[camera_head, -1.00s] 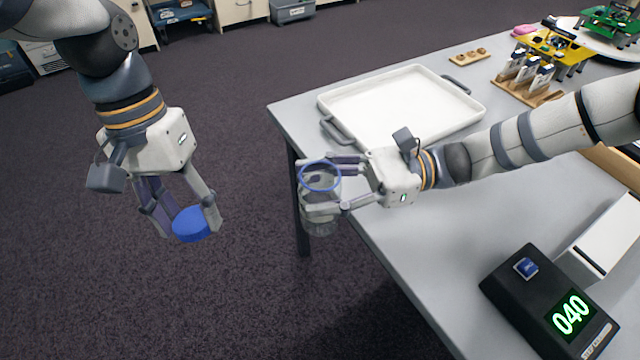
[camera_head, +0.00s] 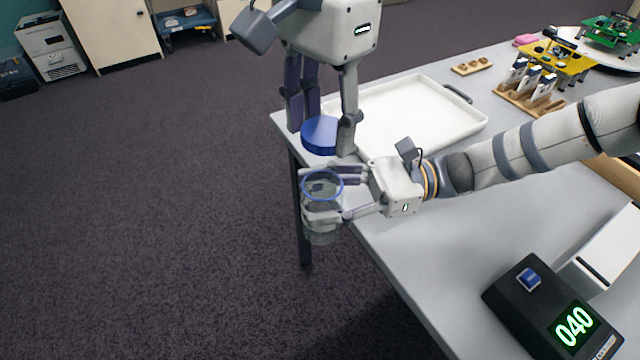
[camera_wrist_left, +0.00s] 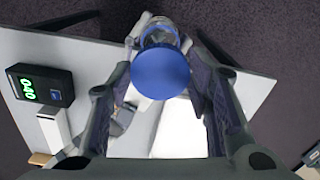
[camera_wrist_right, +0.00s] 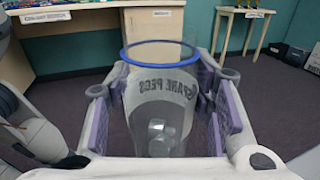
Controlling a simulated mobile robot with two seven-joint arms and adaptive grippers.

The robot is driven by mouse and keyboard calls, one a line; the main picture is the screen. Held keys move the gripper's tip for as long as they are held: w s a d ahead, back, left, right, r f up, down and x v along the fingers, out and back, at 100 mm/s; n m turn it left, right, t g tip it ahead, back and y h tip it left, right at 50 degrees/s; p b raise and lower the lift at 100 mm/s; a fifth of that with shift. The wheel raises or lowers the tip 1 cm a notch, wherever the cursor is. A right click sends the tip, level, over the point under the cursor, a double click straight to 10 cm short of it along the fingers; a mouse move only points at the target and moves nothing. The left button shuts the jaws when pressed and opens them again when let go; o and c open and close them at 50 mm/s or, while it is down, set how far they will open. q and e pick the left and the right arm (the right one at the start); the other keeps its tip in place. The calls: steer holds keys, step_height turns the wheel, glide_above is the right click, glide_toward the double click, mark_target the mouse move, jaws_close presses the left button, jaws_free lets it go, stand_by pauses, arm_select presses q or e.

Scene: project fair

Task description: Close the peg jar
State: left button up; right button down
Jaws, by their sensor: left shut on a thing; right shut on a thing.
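The clear peg jar (camera_head: 322,218) has a blue rim and is open at the top. My right gripper (camera_head: 332,190) is shut on it and holds it upright beyond the table's edge. In the right wrist view the jar (camera_wrist_right: 160,105) reads "SPARE PEGS" and has a few pegs at its bottom. My left gripper (camera_head: 322,130) points down and is shut on the round blue lid (camera_head: 321,136).
The grey table (camera_head: 400,260) carries a white tray (camera_head: 400,112) behind my right gripper. A black box with a green "040" display (camera_head: 550,312) stands at the front right. Wooden holders (camera_head: 528,98) and a yellow stand (camera_head: 556,58) are at the back. Open floor lies left.

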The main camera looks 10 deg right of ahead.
mark_target(321, 165)
arm_select(q)
steer(key=shift+f, duration=2)
steer(key=shift+a, duration=0.1)
steer(key=shift+s+f, duration=0.1)
steer(key=shift+f, duration=0.85)
steer(key=shift+f, duration=0.55)
